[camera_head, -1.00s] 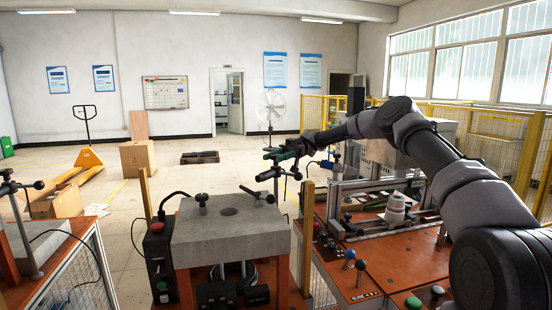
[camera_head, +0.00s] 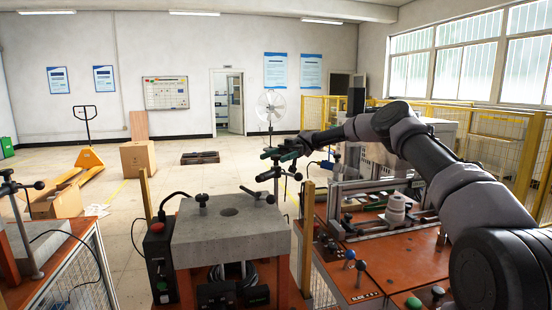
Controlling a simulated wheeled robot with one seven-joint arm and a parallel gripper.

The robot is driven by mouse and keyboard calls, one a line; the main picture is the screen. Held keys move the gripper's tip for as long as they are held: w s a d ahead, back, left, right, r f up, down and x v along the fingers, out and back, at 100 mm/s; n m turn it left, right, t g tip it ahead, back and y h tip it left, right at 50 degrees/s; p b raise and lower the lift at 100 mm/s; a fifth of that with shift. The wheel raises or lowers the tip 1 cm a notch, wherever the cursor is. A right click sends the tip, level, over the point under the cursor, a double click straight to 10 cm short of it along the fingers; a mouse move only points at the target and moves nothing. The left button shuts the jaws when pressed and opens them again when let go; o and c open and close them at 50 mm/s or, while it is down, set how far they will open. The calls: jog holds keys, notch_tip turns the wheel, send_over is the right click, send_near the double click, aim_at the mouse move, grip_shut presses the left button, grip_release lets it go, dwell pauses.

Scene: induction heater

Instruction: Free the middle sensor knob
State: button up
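The induction heater (camera_head: 225,245) stands in the centre, a grey block with a round hole in its top. A thin sensor stand with several black knobs rises at its right rear. One knob (camera_head: 297,176) is on the right of the stand, one (camera_head: 264,177) on the left, and one (camera_head: 270,198) lower down near the block. I cannot tell for sure which is the middle sensor knob. My gripper (camera_head: 277,154) is small and dark at the top of this stand, just above the upper knobs. Its fingers blend with the stand, so contact and opening are unclear.
An orange workbench (camera_head: 345,275) with fixtures and a white cylindrical part (camera_head: 396,208) lies at the right under my arm. Another bench (camera_head: 50,275) with a similar stand is at the left. Yellow fencing (camera_head: 500,140) stands behind. The floor beyond the heater is mostly open.

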aim_at(276, 156)
jog(key=shift+r, duration=0.1)
notch_tip(276, 156, up, 10)
jog(key=shift+f, duration=0.1)
dwell(0.4)
